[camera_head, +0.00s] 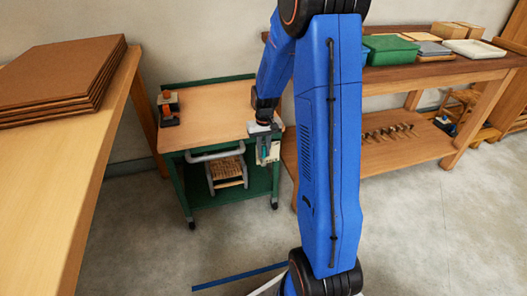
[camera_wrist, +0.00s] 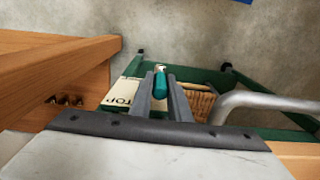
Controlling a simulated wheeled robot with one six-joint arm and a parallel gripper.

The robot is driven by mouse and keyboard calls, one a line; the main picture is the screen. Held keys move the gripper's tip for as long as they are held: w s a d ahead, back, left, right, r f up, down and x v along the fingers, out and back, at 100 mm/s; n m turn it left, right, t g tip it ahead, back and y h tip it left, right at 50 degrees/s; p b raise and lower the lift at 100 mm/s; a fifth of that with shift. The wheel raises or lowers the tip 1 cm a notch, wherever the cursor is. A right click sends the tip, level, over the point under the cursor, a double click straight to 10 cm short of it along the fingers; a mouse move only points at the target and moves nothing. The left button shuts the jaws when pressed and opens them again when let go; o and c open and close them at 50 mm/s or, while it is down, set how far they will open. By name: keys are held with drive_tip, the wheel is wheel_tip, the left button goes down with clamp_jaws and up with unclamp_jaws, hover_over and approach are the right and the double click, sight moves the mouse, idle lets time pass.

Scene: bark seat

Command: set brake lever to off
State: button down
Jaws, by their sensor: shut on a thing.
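The brake lever (camera_wrist: 160,88) has a teal-green grip with a pale tip. It sits between the two grey fingers of my gripper (camera_wrist: 160,80) in the wrist view, and they are shut on it. Beside it is a cream plate (camera_wrist: 124,92) with dark lettering, partly hidden by a finger. In the head view my gripper (camera_head: 265,152) points down at the front right edge of the green cart (camera_head: 189,204), in front of the cream plate (camera_head: 274,153). The lever is too small there to tell its setting.
A grey tube handle (camera_head: 215,152) runs along the cart's front, left of my gripper. A wooden bench (camera_head: 390,151) is close on the right, and a table with brown boards (camera_head: 60,75) is at left. Floor in front is clear.

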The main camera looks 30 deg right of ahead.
drive_tip(key=shift+s+d+f+t+y, duration=0.1)
drive_tip(key=shift+s+d+t+y, duration=0.1)
drive_tip(key=shift+d+y, duration=0.35)
drive_tip(key=shift+s+d+t+y, duration=0.1)
drive_tip(key=shift+d+t+y, duration=0.2)
drive_tip(key=shift+y, duration=0.45)
drive_tip(key=c, duration=1.7)
unclamp_jaws()
drive_tip(key=shift+d, duration=0.1)
drive_tip(key=shift+o, duration=0.2)
drive_tip(key=w+v, duration=0.1)
drive_tip(key=v, duration=1.1)
drive_tip(key=shift+s, duration=0.4)
